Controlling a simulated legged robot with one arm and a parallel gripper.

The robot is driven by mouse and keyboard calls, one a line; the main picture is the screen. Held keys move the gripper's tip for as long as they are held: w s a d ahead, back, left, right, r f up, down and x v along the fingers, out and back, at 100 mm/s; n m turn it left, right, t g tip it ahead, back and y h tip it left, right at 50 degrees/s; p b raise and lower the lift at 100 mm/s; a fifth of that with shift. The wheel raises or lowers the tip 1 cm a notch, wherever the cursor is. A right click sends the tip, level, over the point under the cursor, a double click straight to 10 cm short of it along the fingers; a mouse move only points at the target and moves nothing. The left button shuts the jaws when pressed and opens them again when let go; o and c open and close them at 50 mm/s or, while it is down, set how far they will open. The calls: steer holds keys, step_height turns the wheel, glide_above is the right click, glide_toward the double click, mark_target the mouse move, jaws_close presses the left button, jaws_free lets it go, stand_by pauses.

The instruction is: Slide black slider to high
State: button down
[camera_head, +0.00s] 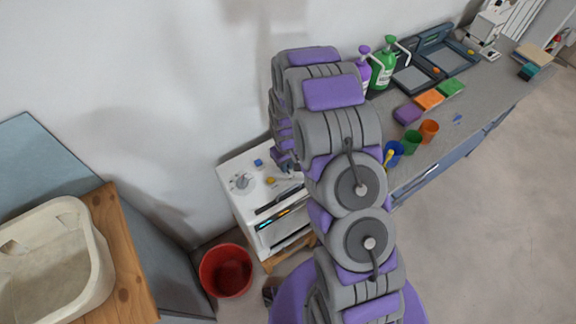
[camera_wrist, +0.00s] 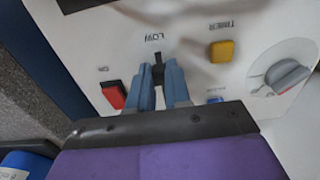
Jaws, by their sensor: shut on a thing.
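The black slider (camera_wrist: 158,72) stands on the white panel in the wrist view, just beside the printed word LOW, which appears upside down. My gripper (camera_wrist: 160,88) has its two blue-grey fingers closed around the slider's knob. The HIGH end of the slider's track is hidden behind my fingers and wrist. In the head view the white panel box (camera_head: 240,205) stands against the wall, and my arm covers much of it. The slider cannot be made out there.
The wrist view shows a red switch (camera_wrist: 114,94), a yellow button (camera_wrist: 221,51), a blue button (camera_wrist: 215,100) and a grey dial (camera_wrist: 289,77) around the slider. A red bucket (camera_head: 226,270) stands left of the box; a counter (camera_head: 478,85) with cups and bottles runs to the right.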

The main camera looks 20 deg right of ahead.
steer(key=w, duration=0.2)
steer(key=w+a, duration=0.1)
steer(key=w, duration=0.1)
steer(key=w+a+p, duration=0.1)
steer(key=w, duration=0.2)
steer(key=shift+a, duration=0.15)
steer(key=shift+w, duration=0.3)
steer(key=c, duration=1.1)
jaws_free()
steer(key=shift+w+a, duration=0.1)
steer(key=shift+c, duration=0.2)
steer(key=shift+o, duration=0.5)
steer(key=shift+r, duration=0.1)
step_height(320, 180, up, 17)
steer(key=p, duration=0.2)
